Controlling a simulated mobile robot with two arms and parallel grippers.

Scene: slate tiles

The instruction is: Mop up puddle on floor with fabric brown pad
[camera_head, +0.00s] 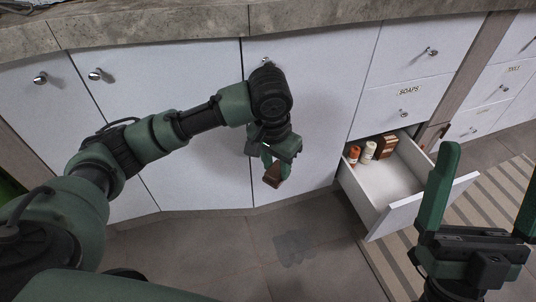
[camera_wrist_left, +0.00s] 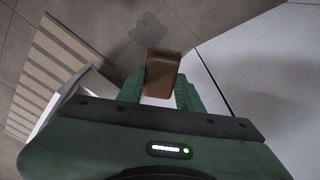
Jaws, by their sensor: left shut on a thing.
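The brown pad (camera_head: 272,174) is held in my left gripper (camera_head: 270,165), in front of the white cabinet doors and above the floor. In the left wrist view the brown pad (camera_wrist_left: 162,75) sits between the green fingers of the left gripper (camera_wrist_left: 160,92), which are shut on it. The puddle (camera_head: 295,247) is a dark grey patch on the floor tiles, below and right of the pad and apart from it. In the left wrist view the puddle (camera_wrist_left: 149,34) lies beyond the pad. My right gripper (camera_head: 488,170) is open and empty at the right.
An open white drawer (camera_head: 395,220) juts out right of the puddle, holding an orange bottle (camera_head: 354,155), a white bottle (camera_head: 369,152) and brown items (camera_head: 386,146). A striped rug (camera_head: 490,200) lies under and beside it. Floor tiles left of the puddle are clear.

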